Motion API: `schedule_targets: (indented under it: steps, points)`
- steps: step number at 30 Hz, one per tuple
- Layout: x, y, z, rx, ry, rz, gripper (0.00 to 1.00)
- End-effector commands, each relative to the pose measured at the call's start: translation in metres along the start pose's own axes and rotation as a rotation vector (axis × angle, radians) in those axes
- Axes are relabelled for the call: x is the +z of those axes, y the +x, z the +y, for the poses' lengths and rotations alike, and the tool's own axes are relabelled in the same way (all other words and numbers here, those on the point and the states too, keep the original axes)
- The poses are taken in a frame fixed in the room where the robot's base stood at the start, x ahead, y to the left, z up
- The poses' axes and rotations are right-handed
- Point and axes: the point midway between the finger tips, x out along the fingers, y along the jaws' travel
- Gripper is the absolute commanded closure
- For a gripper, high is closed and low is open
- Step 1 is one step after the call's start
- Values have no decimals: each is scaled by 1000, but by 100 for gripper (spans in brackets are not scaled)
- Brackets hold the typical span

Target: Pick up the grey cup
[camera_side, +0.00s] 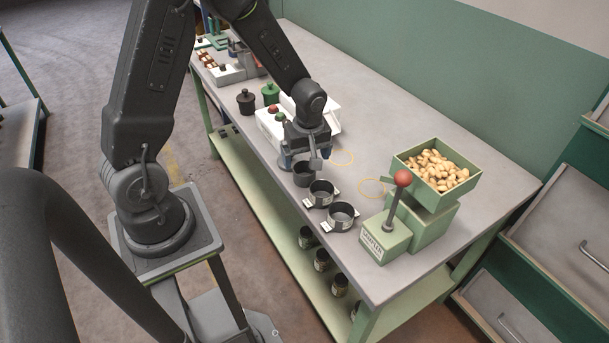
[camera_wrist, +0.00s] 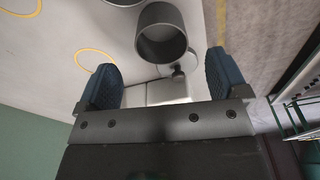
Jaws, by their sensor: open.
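A plain dark grey cup (camera_side: 303,177) stands upright on the bench near its front edge, just below my gripper (camera_side: 306,158). In the wrist view the grey cup (camera_wrist: 150,45) shows its open, empty inside. It lies just beyond the fingertips, roughly in line with the gap between them. My gripper (camera_wrist: 163,75) is open and empty, with its two blue fingers wide apart. In the side view my wrist stands over the cup and partly covers its surroundings, so the exact gap between fingers and cup is hard to tell.
Two labelled cups with handles (camera_side: 322,187) (camera_side: 344,213) stand close to the right. A green sampler box (camera_side: 385,240) with a red-knobbed lever and a nut hopper (camera_side: 440,196) stand farther right. A white unit (camera_side: 270,125) is behind my gripper. Yellow rings mark the bench.

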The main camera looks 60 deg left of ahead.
Motion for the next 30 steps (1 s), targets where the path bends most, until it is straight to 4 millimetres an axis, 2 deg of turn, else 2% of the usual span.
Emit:
schedule_targets:
  steps: [8,15,18,26,30]
  points:
    - [1,22,-1,-1,1,-1,8]
    - [3,56,-2,-1,2,-1,8]
    - [3,64,-2,1,2,-1,8]
    - [3,66,-2,2,2,-1,8]
    - [3,66,-2,2,2,-1,20]
